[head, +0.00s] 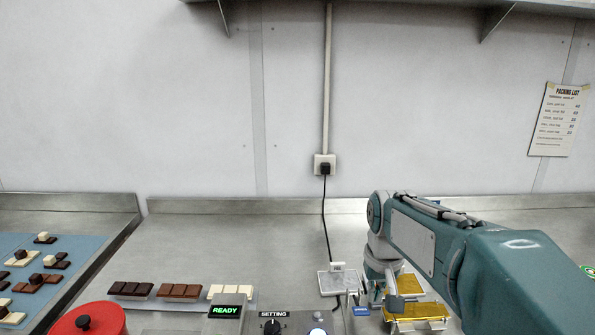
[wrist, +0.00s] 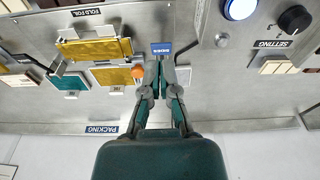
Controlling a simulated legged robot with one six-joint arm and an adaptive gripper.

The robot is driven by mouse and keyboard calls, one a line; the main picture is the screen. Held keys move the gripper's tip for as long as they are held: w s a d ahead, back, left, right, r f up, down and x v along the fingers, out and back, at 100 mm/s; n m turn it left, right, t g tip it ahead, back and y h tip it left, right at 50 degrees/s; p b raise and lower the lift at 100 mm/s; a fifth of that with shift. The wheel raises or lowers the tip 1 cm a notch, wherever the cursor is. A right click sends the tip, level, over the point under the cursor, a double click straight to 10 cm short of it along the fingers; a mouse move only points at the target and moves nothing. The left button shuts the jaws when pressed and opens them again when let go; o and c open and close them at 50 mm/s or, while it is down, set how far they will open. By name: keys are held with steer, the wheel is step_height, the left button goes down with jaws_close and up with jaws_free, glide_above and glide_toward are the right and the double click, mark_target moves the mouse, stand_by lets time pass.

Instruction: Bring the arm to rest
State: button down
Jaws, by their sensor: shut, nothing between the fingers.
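My arm (head: 425,240) reaches in from the right side of the head view, bent downward at the wrist over the bench. My gripper (wrist: 159,66) is shut and empty in the wrist view, with its fingertips pointing at a small blue label (wrist: 162,48). Gold foil pieces (wrist: 112,76) lie on holders next to the gripper. A gold piece (head: 418,311) also shows below my arm in the head view.
Three chocolate bars (head: 179,291) lie in a row behind a READY display (head: 230,311). A red round lidded container (head: 88,322) stands at the front left, near a blue mat (head: 60,250) with chocolates. A wall shelf (head: 400,2) hangs above. Bench behind the bars is clear.

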steer(key=s+t, duration=0.4)
steer(key=s, duration=1.6)
